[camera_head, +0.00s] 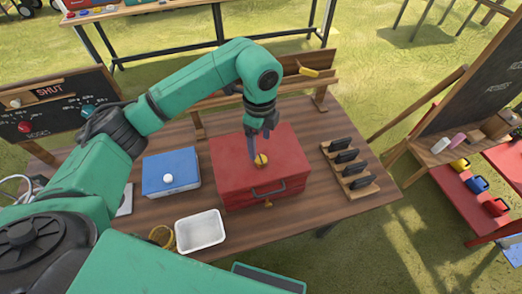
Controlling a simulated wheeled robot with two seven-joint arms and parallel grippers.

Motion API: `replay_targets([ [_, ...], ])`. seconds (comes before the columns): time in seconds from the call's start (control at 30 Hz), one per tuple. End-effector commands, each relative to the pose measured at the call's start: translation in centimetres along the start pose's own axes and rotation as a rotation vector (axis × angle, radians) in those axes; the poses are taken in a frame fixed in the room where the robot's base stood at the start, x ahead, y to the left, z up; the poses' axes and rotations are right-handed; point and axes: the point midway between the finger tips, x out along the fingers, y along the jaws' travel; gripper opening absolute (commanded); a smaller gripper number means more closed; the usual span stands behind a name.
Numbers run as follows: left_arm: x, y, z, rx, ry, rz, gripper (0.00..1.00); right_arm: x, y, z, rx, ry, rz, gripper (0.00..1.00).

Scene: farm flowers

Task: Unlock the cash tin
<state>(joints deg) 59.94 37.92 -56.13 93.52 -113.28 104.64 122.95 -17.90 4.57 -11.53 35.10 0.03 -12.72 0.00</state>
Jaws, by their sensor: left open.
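The red cash tin (235,180) stands on the middle of the wooden table, with its lid shut and a dark handle on its front. A round brass piece (261,161) sits on its lid, and a small brass piece (268,204) shows low at its front. My left gripper (256,155) points down over the lid, its fingers beside the round brass piece. It is open; whether a finger touches the brass is too small to tell. My right gripper is not in view.
A blue box (171,172) with a white knob, a white tray (200,231) and a yellow ring (162,236) lie left of the tin. A wooden rack (349,171) with several black pieces stands to its right. A wooden stand (300,86) is behind.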

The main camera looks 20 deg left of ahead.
Motion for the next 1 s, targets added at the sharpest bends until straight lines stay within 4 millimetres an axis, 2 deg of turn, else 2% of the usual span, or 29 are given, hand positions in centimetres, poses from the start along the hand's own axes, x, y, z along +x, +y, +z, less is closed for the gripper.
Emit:
replay_targets([
  [0.03, 0.9, 0.1, 0.0, -0.001, 0.001, 0.008, 0.79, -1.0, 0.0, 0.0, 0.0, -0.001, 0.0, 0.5],
  [0.1, 2.8, 0.1, 0.0, -0.001, 0.002, 0.007, 0.79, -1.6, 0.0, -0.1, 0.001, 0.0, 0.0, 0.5],
  [0.3, 6.9, 0.0, -0.1, 0.001, 0.003, 0.004, 0.79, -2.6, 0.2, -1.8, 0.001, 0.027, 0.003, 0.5],
  [0.43, 8.0, 0.0, -0.1, 0.001, 0.002, 0.0, 0.79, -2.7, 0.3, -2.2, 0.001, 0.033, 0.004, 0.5],
  [0.63, 8.1, 0.0, -0.1, 0.001, 0.002, -0.001, 0.79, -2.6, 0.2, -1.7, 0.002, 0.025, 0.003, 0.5],
  [0.67, 8.1, 0.0, -0.1, 0.001, 0.002, -0.001, 0.71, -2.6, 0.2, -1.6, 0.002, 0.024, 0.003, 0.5],
  [0.7, 8.1, 0.0, -0.1, 0.001, 0.002, 0.0, 0.56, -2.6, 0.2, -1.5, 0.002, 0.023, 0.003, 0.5],
  [0.83, 8.1, -0.1, -0.1, 0.001, 0.002, -0.001, 0.06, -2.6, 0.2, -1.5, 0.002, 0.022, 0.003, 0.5],
  [0.87, 8.1, -0.1, -0.1, 0.001, 0.002, -0.001, 0.0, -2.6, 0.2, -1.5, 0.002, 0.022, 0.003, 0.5],
  [1.0, 8.1, -0.1, -0.1, 0.004, 0.002, -0.001, 0.0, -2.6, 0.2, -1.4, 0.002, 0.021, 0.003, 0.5],
])
